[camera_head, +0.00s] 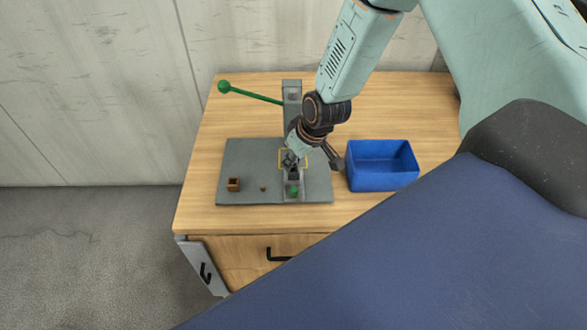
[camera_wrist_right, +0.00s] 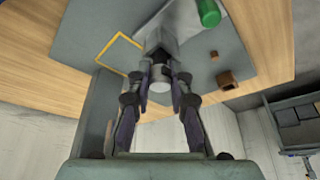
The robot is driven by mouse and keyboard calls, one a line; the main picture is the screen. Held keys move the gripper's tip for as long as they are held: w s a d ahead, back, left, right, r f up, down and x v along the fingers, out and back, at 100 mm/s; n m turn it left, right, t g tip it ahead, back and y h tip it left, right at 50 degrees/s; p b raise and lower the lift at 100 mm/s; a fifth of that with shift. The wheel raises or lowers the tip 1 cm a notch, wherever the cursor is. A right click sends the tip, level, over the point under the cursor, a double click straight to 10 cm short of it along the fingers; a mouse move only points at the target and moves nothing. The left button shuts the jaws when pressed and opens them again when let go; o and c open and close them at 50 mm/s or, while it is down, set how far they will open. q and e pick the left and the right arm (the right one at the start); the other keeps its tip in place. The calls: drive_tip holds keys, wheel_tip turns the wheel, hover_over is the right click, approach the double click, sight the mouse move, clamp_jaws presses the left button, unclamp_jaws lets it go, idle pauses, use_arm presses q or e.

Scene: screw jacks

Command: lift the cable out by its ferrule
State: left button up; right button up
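A grey press-like fixture (camera_head: 292,93) with a green-knobbed lever (camera_head: 250,94) stands on a grey plate (camera_head: 235,154). A green piece (camera_head: 294,190) sits at its front and also shows in the right wrist view (camera_wrist_right: 208,12). My right gripper (camera_head: 292,161) reaches down to the fixture's front part. In the right wrist view, the right gripper's fingertips (camera_wrist_right: 163,75) lie either side of a pale cylindrical end (camera_wrist_right: 160,86). I cannot tell whether they touch it or whether it is the ferrule. I cannot make out a cable. My left gripper is not in view.
A blue open bin (camera_head: 383,184) stands right of the plate, close to my right arm. A brown hollow block (camera_head: 233,184) and a tiny brown piece (camera_head: 263,188) lie on the plate's left. A yellow outline (camera_wrist_right: 118,52) marks the plate. The wooden table (camera_head: 410,115) is clear behind the bin.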

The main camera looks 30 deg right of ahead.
clamp_jaws()
drive_tip(key=shift+s+r, duration=0.1)
drive_tip(key=shift+s, duration=0.05)
drive_tip(key=shift+r+p, duration=0.3)
wheel_tip(320, 180, up, 9)
drive_tip(key=p, duration=0.7)
drive_tip(key=shift+r, duration=0.2)
